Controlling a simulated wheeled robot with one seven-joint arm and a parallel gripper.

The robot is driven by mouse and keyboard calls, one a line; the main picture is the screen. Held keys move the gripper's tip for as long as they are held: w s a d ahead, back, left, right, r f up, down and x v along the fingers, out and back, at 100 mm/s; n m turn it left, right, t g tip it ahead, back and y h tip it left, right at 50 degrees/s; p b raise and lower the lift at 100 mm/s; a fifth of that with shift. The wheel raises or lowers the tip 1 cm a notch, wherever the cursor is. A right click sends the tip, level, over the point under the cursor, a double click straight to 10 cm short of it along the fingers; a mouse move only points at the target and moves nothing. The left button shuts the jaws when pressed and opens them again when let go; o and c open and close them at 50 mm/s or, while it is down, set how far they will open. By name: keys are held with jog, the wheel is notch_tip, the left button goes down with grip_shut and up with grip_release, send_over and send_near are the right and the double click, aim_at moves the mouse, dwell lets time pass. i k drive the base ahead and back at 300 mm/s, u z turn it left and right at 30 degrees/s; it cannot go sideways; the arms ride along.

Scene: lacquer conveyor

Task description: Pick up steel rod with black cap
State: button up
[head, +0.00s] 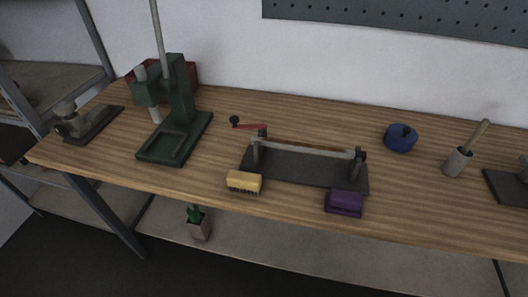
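A grey horizontal rod (305,147) spans two uprights on a dark base plate (300,169) in the middle of the wooden bench. A dark piece sits at its right end by the right upright; I cannot tell if it is a cap on the rod. A red crank arm with a black knob (234,120) sticks out at the left end. Another pale steel rod (157,35) rises from the green press (181,100) and leaves the picture at the top, so its upper end is hidden. My gripper is not in view.
A yellow brush (244,182) and a purple block (344,203) lie at the plate's front edge. A blue round pot (400,139) and a grey cup with a wooden handle (458,162) stand at right. The bench (120,145) has clear strips between things.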

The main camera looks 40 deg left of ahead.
aim_at(279, 143)
jog(key=u, duration=1.85)
jog(key=k, duration=0.6)
jog(key=z, duration=0.6)
jog(key=i, duration=0.5)
jog(key=u, duration=0.05)
